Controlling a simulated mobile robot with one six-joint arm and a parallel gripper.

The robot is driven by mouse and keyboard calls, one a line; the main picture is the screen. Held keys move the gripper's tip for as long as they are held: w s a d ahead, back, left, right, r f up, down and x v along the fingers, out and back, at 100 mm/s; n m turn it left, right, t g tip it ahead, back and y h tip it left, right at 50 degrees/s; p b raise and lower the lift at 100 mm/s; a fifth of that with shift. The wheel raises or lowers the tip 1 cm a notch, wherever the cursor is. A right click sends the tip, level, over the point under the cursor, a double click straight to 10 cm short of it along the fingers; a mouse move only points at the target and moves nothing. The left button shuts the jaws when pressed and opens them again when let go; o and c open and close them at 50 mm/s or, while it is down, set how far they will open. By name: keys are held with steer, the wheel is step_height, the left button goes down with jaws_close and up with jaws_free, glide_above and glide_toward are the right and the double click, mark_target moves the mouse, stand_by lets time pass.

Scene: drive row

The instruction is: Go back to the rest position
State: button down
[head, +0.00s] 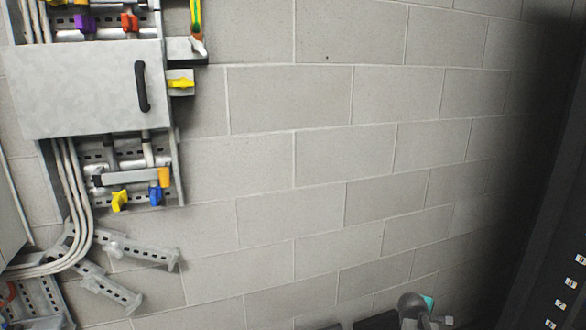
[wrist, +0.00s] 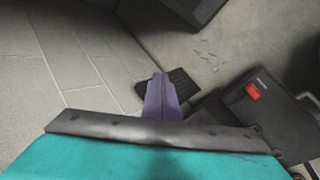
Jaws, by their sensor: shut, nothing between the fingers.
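My gripper (wrist: 160,84) shows in the wrist view, with its two purple fingers together and nothing between them. It points past a block wall towards the floor and touches nothing that I can see. In the head view my fingers do not show. A grey and teal part low at the right of centre looks like a piece of my own arm.
A wall panel (head: 85,92) with a grey door, black handle, pipes and coloured valve handles fills the head view's left. The block wall (head: 300,160) is bare. A dark cabinet (head: 545,240) stands at right. The wrist view shows a dark case with a red latch (wrist: 253,91).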

steer(key=s+a+f+g+y, duration=0.1)
steer(key=s+a+f+g, duration=0.1)
steer(key=s+a+f, duration=0.5)
steer(key=s+a+f+m+g+y+b, duration=0.1)
steer(key=s+a+f, duration=0.3)
steer(key=f, duration=0.5)
steer(key=s+a+f+g+y, duration=0.1)
steer(key=s+a+f+g, duration=0.1)
steer(key=s+a+f, duration=0.5)
steer(key=s+a+f+m+g+y, duration=0.1)
steer(key=s+a+f+m, duration=0.1)
steer(key=s, duration=0.5)
steer(key=s+a+f+m+g, duration=0.2)
steer(key=s+a+f+m, duration=0.1)
steer(key=s, duration=0.3)
steer(key=s+a+f+m+g+y, duration=0.1)
steer(key=s+a+f+m+g, duration=0.1)
steer(key=s, duration=0.5)
steer(key=shift+s+a+f+m+y, duration=0.3)
steer(key=shift+f+m, duration=0.15)
steer(key=shift+m, duration=0.65)
steer(key=shift+s, duration=0.1)
